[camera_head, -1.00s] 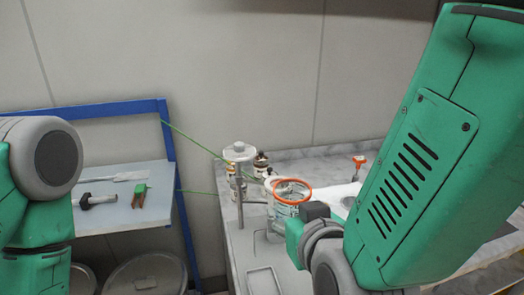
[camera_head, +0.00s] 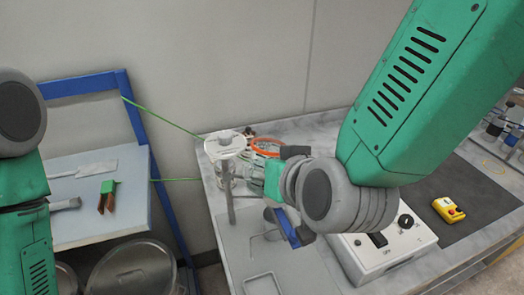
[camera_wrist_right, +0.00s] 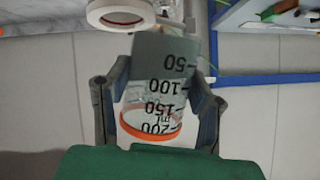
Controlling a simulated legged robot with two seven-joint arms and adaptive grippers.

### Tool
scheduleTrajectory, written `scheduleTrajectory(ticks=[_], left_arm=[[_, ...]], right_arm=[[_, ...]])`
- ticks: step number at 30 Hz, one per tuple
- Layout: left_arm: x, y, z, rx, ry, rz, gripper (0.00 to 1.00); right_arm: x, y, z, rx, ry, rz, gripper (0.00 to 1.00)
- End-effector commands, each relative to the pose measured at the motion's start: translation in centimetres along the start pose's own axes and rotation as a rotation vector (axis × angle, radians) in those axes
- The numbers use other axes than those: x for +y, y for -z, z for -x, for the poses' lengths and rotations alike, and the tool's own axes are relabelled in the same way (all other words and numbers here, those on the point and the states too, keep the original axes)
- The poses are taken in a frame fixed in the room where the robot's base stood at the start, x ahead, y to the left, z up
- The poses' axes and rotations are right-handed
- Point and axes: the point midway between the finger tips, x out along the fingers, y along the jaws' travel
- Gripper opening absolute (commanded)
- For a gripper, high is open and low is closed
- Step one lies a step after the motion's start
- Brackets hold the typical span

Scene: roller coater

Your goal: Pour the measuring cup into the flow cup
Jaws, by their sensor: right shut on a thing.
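The clear measuring cup (camera_head: 253,168) with an orange rim is on the bench's left side in the head view, partly hidden by my right gripper (camera_head: 274,186). In the right wrist view the cup (camera_wrist_right: 158,95) shows black volume marks and a grey-green fill at its base end. My right gripper (camera_wrist_right: 157,88) is shut on it, one finger on each side. A white round top on a grey post (camera_head: 225,145), which seems to be the flow cup stand, is just left of the cup. A white ring (camera_wrist_right: 118,12) shows beyond the cup's base in the wrist view. My left gripper is out of view.
A white control box (camera_head: 383,247) and a yellow device (camera_head: 448,210) on a dark mat lie to the right. A shelf (camera_head: 110,220) with tools stands left, with a blue frame (camera_head: 128,100). Small bottles stand behind the post. Round metal lids are below the shelf.

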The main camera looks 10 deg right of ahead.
Motion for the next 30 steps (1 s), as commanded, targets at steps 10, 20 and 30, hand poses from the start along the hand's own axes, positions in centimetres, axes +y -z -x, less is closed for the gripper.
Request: scheduleTrajectory(ticks=[10,20,30], left_arm=[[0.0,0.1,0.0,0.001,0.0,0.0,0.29],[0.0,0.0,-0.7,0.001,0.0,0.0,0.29],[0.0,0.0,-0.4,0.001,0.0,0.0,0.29]], right_arm=[[-0.6,-1.6,-0.5,-0.202,0.098,-0.229,0.15],[-0.3,-3.1,-1.2,-0.369,0.178,-0.414,0.15],[-0.4,-2.9,-1.1,-0.377,0.181,-0.42,0.15]])
